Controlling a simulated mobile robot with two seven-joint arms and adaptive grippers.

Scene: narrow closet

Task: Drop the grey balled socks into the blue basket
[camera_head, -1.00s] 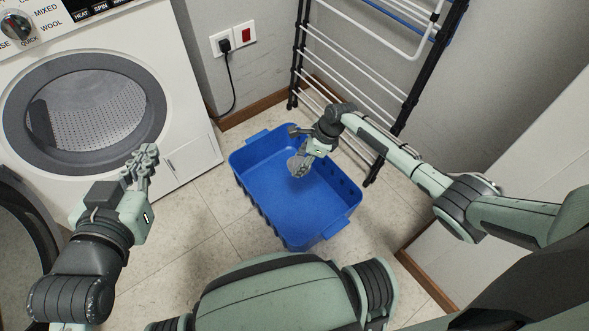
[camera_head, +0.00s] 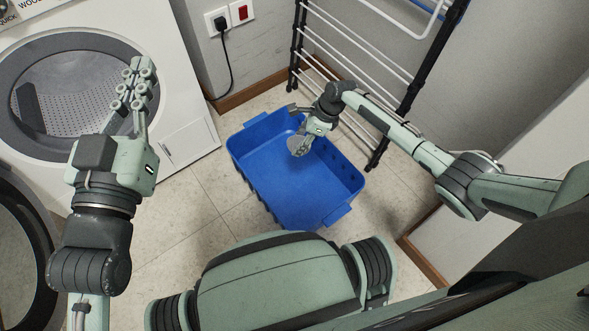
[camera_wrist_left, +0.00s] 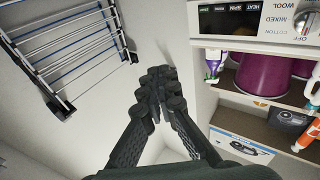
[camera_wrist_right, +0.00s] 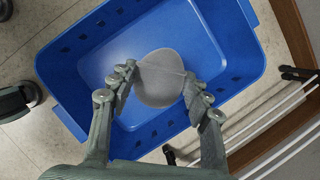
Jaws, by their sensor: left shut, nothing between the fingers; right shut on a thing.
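The grey balled socks (camera_wrist_right: 160,78) are held between the fingertips of my right gripper (camera_wrist_right: 158,84). In the head view the socks (camera_head: 299,146) hang over the blue basket (camera_head: 345,207), with my right gripper (camera_head: 310,136) just above them. In the right wrist view the blue basket (camera_wrist_right: 75,85) opens below the socks, and its inside looks empty where visible. My left gripper (camera_head: 139,75) is shut and empty, raised in front of the washing machine. In the left wrist view its fingertips (camera_wrist_left: 160,85) meet with nothing between them.
A washing machine (camera_head: 185,140) stands at the left, its round door (camera_head: 20,230) open. A drying rack (camera_head: 345,60) leans behind the basket at the back right. Shelves with bottles and a purple container (camera_wrist_left: 262,75) show in the left wrist view. Tiled floor (camera_head: 190,220) is clear left of the basket.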

